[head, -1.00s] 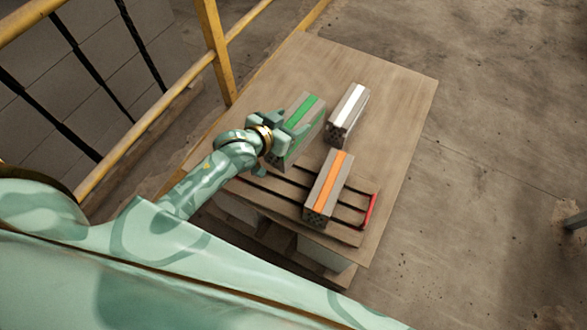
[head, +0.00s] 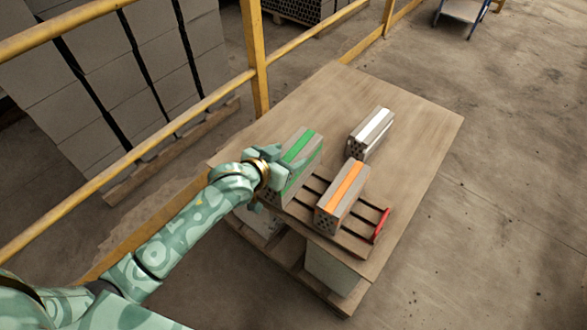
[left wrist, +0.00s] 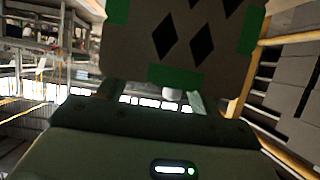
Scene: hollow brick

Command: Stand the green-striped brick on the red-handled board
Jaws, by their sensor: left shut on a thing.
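The green-striped brick (head: 301,148) is grey with a green stripe on top and green at its end. My left gripper (head: 277,172) is shut on it. It is upright over the left part of the red-handled board (head: 317,186), beside the orange-striped brick. I cannot tell whether its underside touches the board. The board is dark-slatted, with a red handle (head: 381,226) at its right end. In the left wrist view, the brick's end (left wrist: 180,75) fills the top, with dark diamond holes and green corners. My right gripper is not in view.
An orange-striped brick (head: 343,188) stands on the board, right of the held brick. A white-striped brick (head: 370,132) stands farther back on the wooden table (head: 415,130). The table's back and right are clear. A yellow railing (head: 256,65) runs along the left.

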